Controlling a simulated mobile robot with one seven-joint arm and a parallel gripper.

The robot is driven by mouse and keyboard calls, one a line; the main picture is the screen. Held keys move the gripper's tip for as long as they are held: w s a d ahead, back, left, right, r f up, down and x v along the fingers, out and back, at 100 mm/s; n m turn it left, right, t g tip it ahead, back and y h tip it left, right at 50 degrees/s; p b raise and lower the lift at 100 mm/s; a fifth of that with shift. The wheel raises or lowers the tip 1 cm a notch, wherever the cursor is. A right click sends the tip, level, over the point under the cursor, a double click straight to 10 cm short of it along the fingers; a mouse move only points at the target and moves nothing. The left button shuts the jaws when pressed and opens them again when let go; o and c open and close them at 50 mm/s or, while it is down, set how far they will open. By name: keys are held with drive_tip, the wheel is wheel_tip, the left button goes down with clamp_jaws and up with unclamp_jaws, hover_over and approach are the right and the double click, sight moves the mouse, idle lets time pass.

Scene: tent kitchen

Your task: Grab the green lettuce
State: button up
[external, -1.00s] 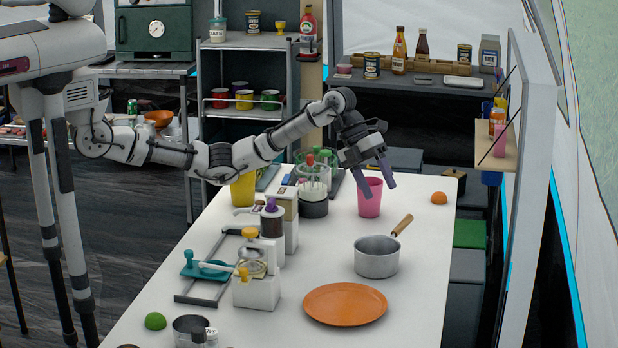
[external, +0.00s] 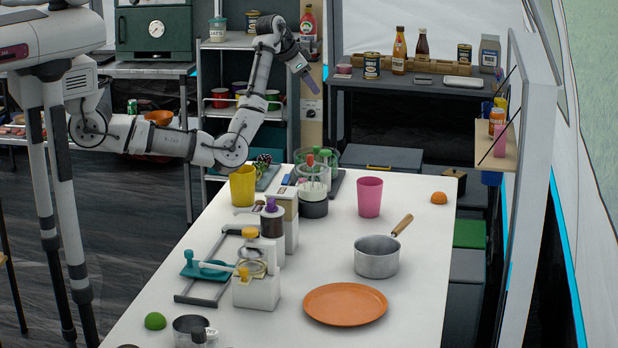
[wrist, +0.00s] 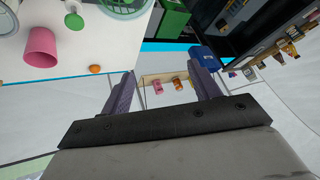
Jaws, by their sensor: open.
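My gripper (external: 309,82) is raised high beyond the far end of the white table (external: 345,240), with nothing held. In the wrist view its two purple fingers (wrist: 162,66) are spread apart with an empty gap. A dark green leafy clump (external: 263,160), perhaps the lettuce, is at the table's far left, partly hidden behind the yellow cup (external: 243,187). It is below and left of my gripper. A small bright green dome (external: 155,321) lies at the near left; I cannot tell what it is. No lettuce is clear in the wrist view.
A pink cup (external: 369,197), a clear container (external: 322,157) with utensils, a saucepan (external: 377,257) and an orange plate (external: 345,304) stand on the table. Dispensers and a slicer-like frame (external: 203,288) crowd its left side. Shelves (external: 243,125) stand behind. The table's right side has bare patches.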

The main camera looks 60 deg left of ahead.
drive_tip(key=s+a+f+n+g, duration=0.3)
drive_tip(key=s+a+f+n, duration=0.3)
drive_tip(key=a+f, duration=0.1)
drive_tip(key=n+g+p, duration=0.2)
drive_tip(key=n+g, duration=0.1)
drive_tip(key=n, duration=0.1)
hover_over(259, 165)
wheel_tip(259, 165, down, 13)
drive_tip(key=shift+a+f, duration=0.15)
drive_tip(key=shift+w+a+f+p, duration=0.1)
drive_tip(key=shift+f+p, duration=0.35)
drive_tip(key=shift+f, duration=1.05)
drive_tip(key=shift+w+a+f+p, duration=0.1)
drive_tip(key=shift+f+p, duration=0.3)
drive_tip(key=shift+f, duration=1.1)
drive_tip(key=c, duration=1)
